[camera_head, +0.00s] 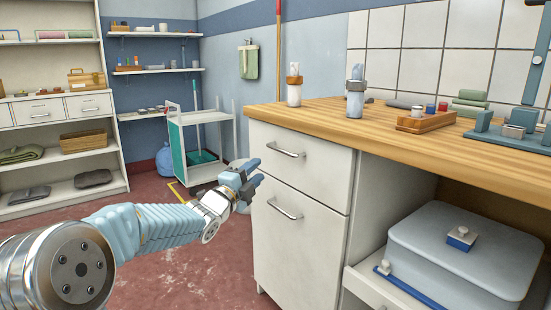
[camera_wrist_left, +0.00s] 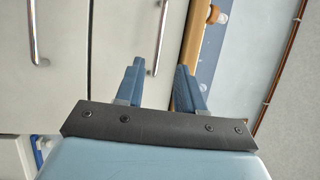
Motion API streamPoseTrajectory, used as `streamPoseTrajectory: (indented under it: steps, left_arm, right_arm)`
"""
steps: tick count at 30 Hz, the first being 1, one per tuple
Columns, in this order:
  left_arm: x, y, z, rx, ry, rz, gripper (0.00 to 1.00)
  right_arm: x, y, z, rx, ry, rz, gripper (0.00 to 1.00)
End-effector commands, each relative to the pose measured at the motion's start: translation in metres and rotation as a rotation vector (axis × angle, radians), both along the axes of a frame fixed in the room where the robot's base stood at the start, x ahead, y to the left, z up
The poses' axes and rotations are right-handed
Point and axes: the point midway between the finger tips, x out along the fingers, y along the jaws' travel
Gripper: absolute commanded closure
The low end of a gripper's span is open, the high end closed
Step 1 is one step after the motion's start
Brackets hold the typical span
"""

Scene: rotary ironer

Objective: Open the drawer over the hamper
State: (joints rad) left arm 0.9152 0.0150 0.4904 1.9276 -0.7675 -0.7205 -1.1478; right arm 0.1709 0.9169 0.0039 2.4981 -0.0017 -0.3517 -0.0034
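The drawer (camera_head: 295,160) is the white upper front under the wooden counter, with a curved metal handle (camera_head: 286,150). It is shut. The taller white hamper front (camera_head: 300,240) below it has its own metal handle (camera_head: 284,209) and is also shut. My left gripper (camera_head: 256,172) is beside the cabinet's left edge, near handle height. In the left wrist view its two blue fingers (camera_wrist_left: 158,66) are apart with nothing between them. The drawer handle (camera_wrist_left: 161,38) shows beyond the fingertips, apart from them, and the hamper handle (camera_wrist_left: 35,32) is farther left. My right gripper is not in view.
The wooden counter (camera_head: 400,140) overhangs the drawer and carries bottles, a wooden tray and folded cloths. A grey lidded box (camera_head: 465,250) sits in the opening at right. A white cart (camera_head: 200,140) stands behind my left gripper.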

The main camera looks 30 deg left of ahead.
Motion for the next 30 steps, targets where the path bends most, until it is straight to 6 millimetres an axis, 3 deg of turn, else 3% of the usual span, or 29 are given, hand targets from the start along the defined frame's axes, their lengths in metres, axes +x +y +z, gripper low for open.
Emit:
streamPoseTrajectory:
  steps: [9,15,27,30]
  left_arm:
    - [0.073,0.000,0.014,-0.010,-0.001,-0.004,0.62]
    - [0.102,0.000,0.019,-0.010,0.001,-0.002,0.62]
    - [0.111,0.000,0.019,-0.008,0.003,-0.001,0.62]
    - [0.111,0.000,0.019,-0.008,0.002,-0.001,0.76]
  right_arm:
    - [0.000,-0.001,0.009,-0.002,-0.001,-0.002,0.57]
    - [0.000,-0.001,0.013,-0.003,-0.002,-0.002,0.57]
    - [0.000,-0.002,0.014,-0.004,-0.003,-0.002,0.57]
    - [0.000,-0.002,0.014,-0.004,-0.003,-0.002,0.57]
